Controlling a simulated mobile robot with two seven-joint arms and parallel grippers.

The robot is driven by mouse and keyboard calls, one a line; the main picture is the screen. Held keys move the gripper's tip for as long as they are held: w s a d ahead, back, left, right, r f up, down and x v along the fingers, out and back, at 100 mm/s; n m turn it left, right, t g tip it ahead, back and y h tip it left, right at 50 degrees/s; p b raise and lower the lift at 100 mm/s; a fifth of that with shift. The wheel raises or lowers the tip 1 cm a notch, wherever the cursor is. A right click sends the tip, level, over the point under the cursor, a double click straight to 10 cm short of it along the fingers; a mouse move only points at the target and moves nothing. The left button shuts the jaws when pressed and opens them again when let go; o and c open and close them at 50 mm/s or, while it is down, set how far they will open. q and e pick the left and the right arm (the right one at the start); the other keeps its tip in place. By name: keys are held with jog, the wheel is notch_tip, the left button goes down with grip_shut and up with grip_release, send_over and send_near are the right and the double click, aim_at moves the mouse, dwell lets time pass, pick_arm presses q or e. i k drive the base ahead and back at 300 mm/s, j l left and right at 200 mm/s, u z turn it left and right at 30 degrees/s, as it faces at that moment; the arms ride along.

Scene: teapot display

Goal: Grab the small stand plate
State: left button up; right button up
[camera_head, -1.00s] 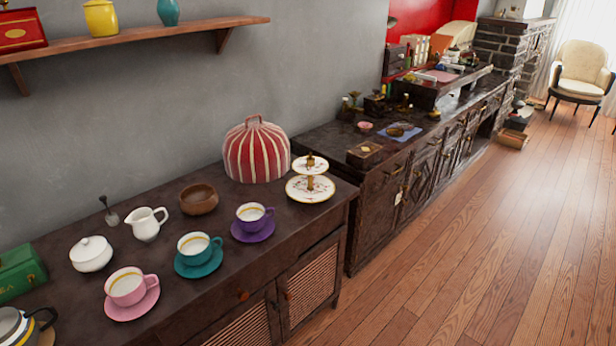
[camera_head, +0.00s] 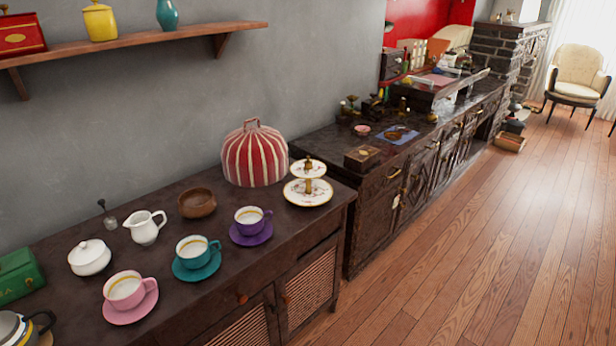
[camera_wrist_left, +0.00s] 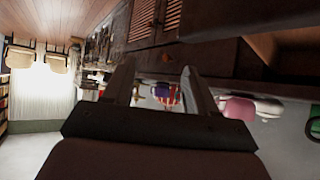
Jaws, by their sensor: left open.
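A two-tier white plate stand with a gold post and patterned plates stands at the right end of the near cabinet top in the head view. Its small upper plate (camera_head: 308,169) sits above the larger lower plate (camera_head: 308,193). My left gripper (camera_wrist_left: 160,75) shows only in the left wrist view, with its two fingers apart and nothing between them. That view is turned over, and the cabinet and cups show beyond the fingers. Neither gripper shows in the head view.
A red striped tea cosy (camera_head: 254,155) stands just left of the stand. A purple cup (camera_head: 250,218), a teal cup (camera_head: 194,251), a pink cup (camera_head: 125,290) on saucers, a wooden bowl (camera_head: 197,203) and a white jug (camera_head: 145,228) share the dark cabinet top. The wooden floor (camera_head: 470,270) is clear.

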aim_at(314, 169)
jog(key=i+l+u, duration=0.1)
jog(key=i+l, duration=0.5)
jog(key=l, duration=0.2)
jog(key=i+l+u, duration=0.15)
jog(key=i+l, duration=0.15)
jog(key=l, duration=0.05)
